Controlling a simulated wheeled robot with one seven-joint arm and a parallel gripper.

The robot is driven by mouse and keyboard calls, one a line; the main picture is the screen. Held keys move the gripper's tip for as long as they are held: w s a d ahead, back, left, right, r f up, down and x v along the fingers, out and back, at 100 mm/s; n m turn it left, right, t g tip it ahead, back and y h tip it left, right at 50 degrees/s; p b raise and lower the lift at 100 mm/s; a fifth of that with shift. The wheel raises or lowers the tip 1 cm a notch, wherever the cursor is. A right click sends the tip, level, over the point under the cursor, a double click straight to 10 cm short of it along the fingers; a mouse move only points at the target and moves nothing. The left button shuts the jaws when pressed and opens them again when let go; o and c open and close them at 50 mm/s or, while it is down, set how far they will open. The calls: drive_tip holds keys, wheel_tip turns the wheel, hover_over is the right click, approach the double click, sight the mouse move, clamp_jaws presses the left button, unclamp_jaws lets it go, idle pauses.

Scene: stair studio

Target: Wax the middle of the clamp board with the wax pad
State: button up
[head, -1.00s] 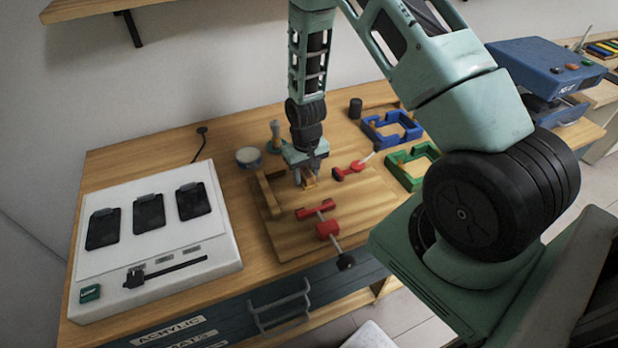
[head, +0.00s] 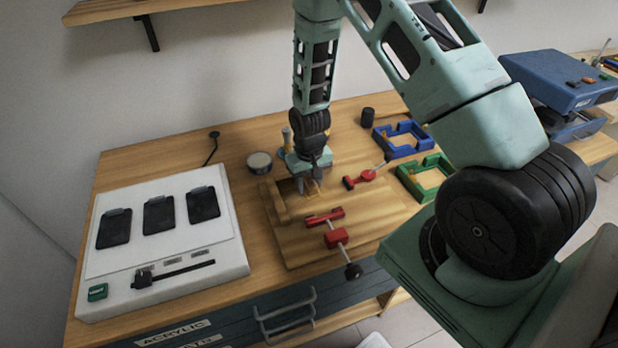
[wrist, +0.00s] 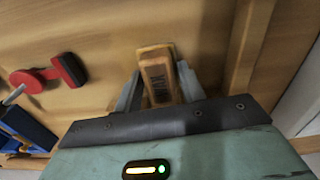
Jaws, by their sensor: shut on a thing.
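The clamp board (head: 300,250) is a wooden board lying flat on the bench, with a raised wooden strip along its left side and red clamps on it. My gripper (head: 311,190) points down over the board, between the strip and the red clamps. In the wrist view, my gripper (wrist: 155,85) is shut on the wax pad (wrist: 158,78), an orange-tan block with dark lettering. The clamp board (wrist: 105,30) fills the background there. The pad is at or just above the board's surface; I cannot tell whether it touches.
Red clamps (head: 337,238) stand at the board's front and right. A round tin (head: 259,163) and a handled tool (head: 287,138) are behind the board. Blue (head: 402,140) and green (head: 425,178) frames lie to the right. A white panel (head: 165,245) fills the bench's left.

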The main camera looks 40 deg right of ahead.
sight(310, 208)
drive_tip(key=shift+s+a+f, duration=0.1)
drive_tip(key=shift+s+a, duration=0.15)
drive_tip(key=shift+s, duration=0.7)
drive_tip(key=shift+s+a, duration=0.25)
drive_tip(key=shift+s, duration=0.7)
drive_tip(key=shift+s+a+f, duration=0.1)
drive_tip(key=shift+s+a, duration=0.15)
drive_tip(key=shift+s, duration=0.7)
drive_tip(key=shift+w+a+r, duration=0.1)
drive_tip(key=shift+w+a, duration=0.05)
drive_tip(key=shift+a, duration=0.35)
drive_tip(key=shift+w+a+r, duration=0.1)
drive_tip(key=shift+a, duration=0.4)
drive_tip(key=shift+w+d+f, duration=0.1)
drive_tip(key=shift+w+d, duration=0.15)
drive_tip(key=shift+w, duration=0.55)
drive_tip(key=shift+w+d, duration=0.2)
drive_tip(key=shift+w, duration=0.6)
drive_tip(key=shift+w+d+f, duration=0.1)
drive_tip(key=shift+w+d, duration=0.15)
drive_tip(key=shift+w, duration=0.55)
drive_tip(key=shift+w+d+r+b, duration=0.1)
drive_tip(key=shift+w+d+b, duration=0.1)
drive_tip(key=shift+w, duration=0.45)
drive_tip(key=shift+w+d+r+b, duration=0.1)
drive_tip(key=shift+w+d, duration=0.05)
drive_tip(key=shift+w, duration=0.5)
drive_tip(key=shift+w+r, duration=0.1)
